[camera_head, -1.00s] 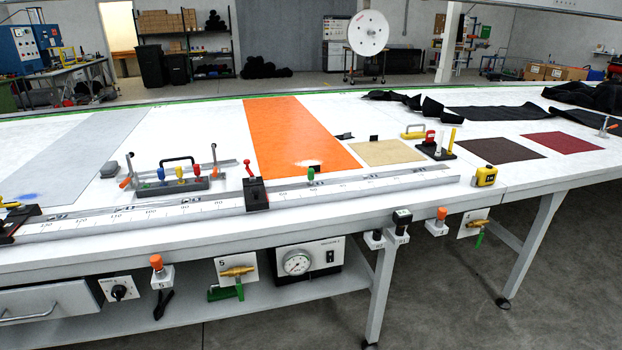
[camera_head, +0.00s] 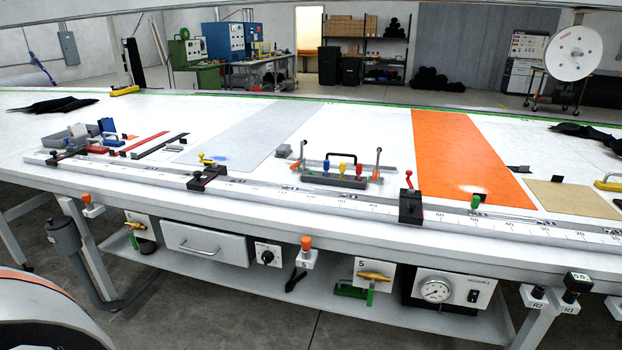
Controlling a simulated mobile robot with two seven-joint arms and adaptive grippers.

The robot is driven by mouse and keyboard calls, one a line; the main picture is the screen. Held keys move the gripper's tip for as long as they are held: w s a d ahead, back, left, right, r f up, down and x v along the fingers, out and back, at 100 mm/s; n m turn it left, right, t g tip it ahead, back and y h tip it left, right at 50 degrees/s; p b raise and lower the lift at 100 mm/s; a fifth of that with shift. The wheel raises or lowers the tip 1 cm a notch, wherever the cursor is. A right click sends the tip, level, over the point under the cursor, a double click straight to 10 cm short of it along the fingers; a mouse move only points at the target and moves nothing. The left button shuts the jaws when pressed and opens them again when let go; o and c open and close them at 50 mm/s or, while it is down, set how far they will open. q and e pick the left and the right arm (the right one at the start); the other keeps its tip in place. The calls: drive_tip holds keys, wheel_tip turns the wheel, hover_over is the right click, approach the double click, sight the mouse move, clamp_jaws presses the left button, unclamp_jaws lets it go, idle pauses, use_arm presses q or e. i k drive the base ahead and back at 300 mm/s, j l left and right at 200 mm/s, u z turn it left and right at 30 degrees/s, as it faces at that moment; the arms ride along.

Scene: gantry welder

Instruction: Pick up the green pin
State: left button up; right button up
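A small green pin-like knob (camera_head: 475,201) stands upright on the long rail at the table's front edge, just left of the tan sheet. It is the only green pin-like thing I can make out on the table, and it is small in view. A rack (camera_head: 335,179) with a black handle stands behind the rail. It holds a blue pin (camera_head: 326,166), a yellow pin (camera_head: 343,168) and a red pin (camera_head: 360,170). No gripper of mine shows in this view.
The long white table (camera_head: 300,222) fills the middle. An orange sheet (camera_head: 460,150) and a tan sheet (camera_head: 572,198) lie on it. A black clamp block (camera_head: 410,206) with a red lever sits on the rail. A gauge box (camera_head: 455,289) hangs below. Grey floor lies in front.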

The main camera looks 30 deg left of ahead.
sight(476, 200)
drive_tip(key=i+l, duration=0.15)
drive_tip(key=l, duration=0.2)
drive_tip(key=i+l+u, duration=0.1)
drive_tip(key=l, duration=0.25)
drive_tip(key=i+l+u, duration=0.1)
drive_tip(key=i+l, duration=0.15)
drive_tip(key=l, duration=0.15)
